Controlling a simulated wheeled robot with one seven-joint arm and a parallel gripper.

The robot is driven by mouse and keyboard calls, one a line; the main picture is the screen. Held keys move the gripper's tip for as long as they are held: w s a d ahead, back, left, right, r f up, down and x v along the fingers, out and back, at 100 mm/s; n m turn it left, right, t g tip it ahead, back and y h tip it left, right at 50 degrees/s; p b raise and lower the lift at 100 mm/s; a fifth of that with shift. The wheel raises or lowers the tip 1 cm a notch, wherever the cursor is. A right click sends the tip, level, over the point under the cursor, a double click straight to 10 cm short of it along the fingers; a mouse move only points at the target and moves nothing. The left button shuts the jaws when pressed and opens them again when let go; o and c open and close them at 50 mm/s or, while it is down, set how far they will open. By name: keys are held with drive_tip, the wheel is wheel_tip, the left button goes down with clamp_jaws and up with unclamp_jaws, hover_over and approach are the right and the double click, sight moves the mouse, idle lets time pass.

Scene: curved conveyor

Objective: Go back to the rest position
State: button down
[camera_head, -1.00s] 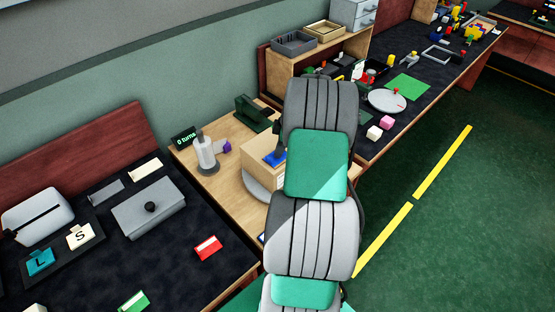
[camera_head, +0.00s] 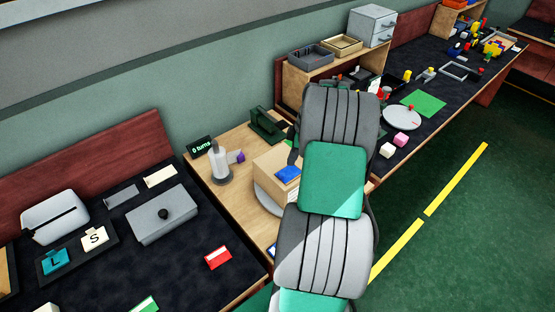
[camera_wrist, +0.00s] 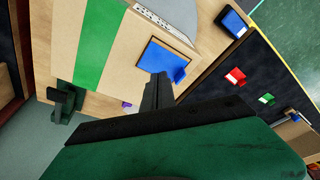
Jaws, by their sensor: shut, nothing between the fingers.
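My gripper (camera_wrist: 157,92) shows in the wrist view, its dark fingers together with nothing between them. Beyond the fingertips is a cardboard box (camera_wrist: 125,60) with a green strip and a blue patch (camera_wrist: 163,60) on it. I cannot tell from this view how far the fingertips are from the box. In the head view my arm covers the middle of the picture and hides the gripper.
A grey pump-like device (camera_head: 219,165) and a dark green holder (camera_head: 265,126) stand on the wooden table. A grey lidded case (camera_head: 162,215) and a red block (camera_head: 218,258) lie on the dark left table. Green floor (camera_head: 470,230) is open at the right.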

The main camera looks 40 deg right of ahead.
drive_tip(key=w+a+r+m+h, duration=0.1)
drive_tip(key=a+r+m, duration=0.1)
drive_tip(key=a+r, duration=0.55)
drive_tip(key=a+r+m, duration=0.2)
drive_tip(key=a+r, duration=0.3)
drive_tip(key=a, duration=0.5)
drive_tip(key=s+a+r+m+t, duration=0.1)
drive_tip(key=s+a+m, duration=0.1)
drive_tip(key=s+a, duration=0.3)
drive_tip(key=s+a+r+m+t+h, duration=0.1)
drive_tip(key=s+a+r+m, duration=0.1)
drive_tip(key=s+a, duration=0.3)
drive_tip(key=a+m, duration=0.1)
drive_tip(key=a, duration=0.2)
drive_tip(key=shift+s+a+m+t, duration=0.25)
drive_tip(key=shift+m+t, duration=0.05)
